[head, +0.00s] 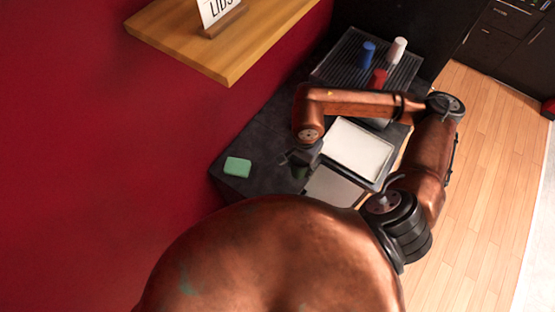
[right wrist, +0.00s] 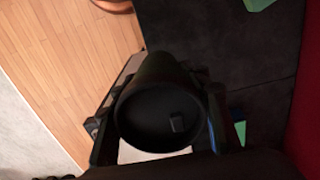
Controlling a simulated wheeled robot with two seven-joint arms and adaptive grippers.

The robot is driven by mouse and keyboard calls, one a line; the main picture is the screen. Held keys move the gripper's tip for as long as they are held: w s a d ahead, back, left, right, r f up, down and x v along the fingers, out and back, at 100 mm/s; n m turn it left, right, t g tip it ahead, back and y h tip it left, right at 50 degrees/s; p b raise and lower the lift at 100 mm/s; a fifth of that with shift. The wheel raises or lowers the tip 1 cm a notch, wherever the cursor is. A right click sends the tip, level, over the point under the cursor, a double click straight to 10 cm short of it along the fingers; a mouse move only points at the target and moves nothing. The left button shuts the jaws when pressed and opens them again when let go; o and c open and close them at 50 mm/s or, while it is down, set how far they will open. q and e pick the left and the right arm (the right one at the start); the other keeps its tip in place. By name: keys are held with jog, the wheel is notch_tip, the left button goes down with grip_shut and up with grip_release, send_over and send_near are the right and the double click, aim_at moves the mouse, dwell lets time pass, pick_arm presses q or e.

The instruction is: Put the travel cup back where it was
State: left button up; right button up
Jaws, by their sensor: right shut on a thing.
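The travel cup (right wrist: 160,105) appears in the right wrist view as a dark cylinder with its round end facing the camera. My right gripper (head: 298,158) is shut on it, with a dark finger on each side in the wrist view. In the head view the gripper is over the dark counter, left of a white-topped tray, and the cup is mostly hidden in shadow beneath it. The cup's exact tilt and its height above the counter cannot be told. My left gripper is not in view.
A green block (head: 237,167) lies on the dark counter (head: 262,142) to the left. The white-topped tray (head: 358,146) and a grey panel (head: 333,189) are close by. Blue (head: 367,54), white (head: 397,50) and red (head: 378,78) cups stand on a ribbed rack (head: 345,58). A wooden shelf (head: 205,45) overhangs.

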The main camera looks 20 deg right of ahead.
jog(key=w+a+f+p, duration=0.1)
jog(key=w+f, duration=0.1)
jog(key=w, duration=0.1)
jog(key=w+a+f+p, duration=0.1)
jog(key=w+f, duration=0.2)
jog(key=w+a+f+p, duration=0.1)
jog(key=w+f, duration=0.2)
jog(key=shift+w, duration=0.35)
jog(key=f+p, duration=0.2)
jog(key=shift+w+a+f, duration=0.15)
jog(key=shift+w+f, duration=0.05)
jog(key=shift+f, duration=0.45)
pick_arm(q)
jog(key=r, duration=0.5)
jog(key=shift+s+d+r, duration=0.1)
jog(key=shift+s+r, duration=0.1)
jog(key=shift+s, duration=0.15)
pick_arm(e)
jog(key=shift+f, duration=0.1)
